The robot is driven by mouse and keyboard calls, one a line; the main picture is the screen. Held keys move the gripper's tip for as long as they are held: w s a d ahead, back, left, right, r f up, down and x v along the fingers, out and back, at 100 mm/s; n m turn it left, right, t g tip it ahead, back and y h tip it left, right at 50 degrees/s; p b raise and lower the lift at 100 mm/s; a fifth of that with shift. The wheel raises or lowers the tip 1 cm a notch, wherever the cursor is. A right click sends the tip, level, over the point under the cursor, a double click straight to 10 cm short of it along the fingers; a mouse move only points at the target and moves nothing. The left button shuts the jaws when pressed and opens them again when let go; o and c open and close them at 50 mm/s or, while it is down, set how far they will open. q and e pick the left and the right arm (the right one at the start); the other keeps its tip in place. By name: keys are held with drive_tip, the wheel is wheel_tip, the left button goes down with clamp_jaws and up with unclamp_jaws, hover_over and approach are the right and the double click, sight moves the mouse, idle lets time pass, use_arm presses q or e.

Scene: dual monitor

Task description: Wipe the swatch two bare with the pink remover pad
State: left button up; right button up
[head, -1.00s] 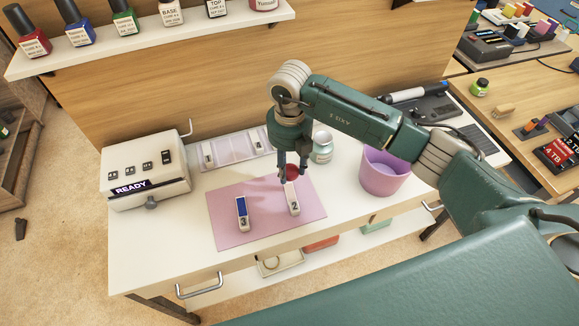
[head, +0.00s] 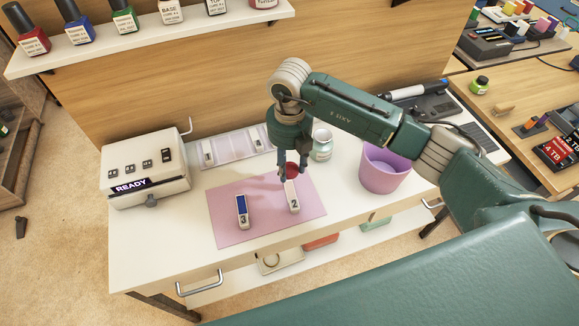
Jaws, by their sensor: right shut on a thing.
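My right gripper (head: 294,174) is shut on a small round red thing (head: 292,169), which I take to be the remover pad; its face looks red rather than pink. It is at the far end of swatch two (head: 293,199), a white stick marked "2" lying on the pink mat (head: 270,221). The near part of swatch two looks white; its far end is partly hidden by the pad and fingers. I cannot tell whether the pad touches it. Swatch three (head: 242,211), with a blue face, lies to the left on the mat. My left gripper is not in view.
A white box reading "READY" (head: 145,172) stands left. A pale tray with swatches (head: 232,149) lies behind the mat. A glass jar (head: 322,145) and a purple bin (head: 383,172) stand right of the gripper. A bottle shelf (head: 150,38) hangs above.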

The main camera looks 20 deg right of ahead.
drive_tip(key=b, duration=0.4)
hover_over(290, 190)
drive_tip(key=shift+s+f, duration=0.2)
drive_tip(key=shift+f, duration=2.75)
drive_tip(key=shift+p, duration=0.3)
drive_tip(key=shift+f+b, duration=0.85)
drive_tip(key=shift+f, duration=0.2)
drive_tip(key=shift+w, duration=0.15)
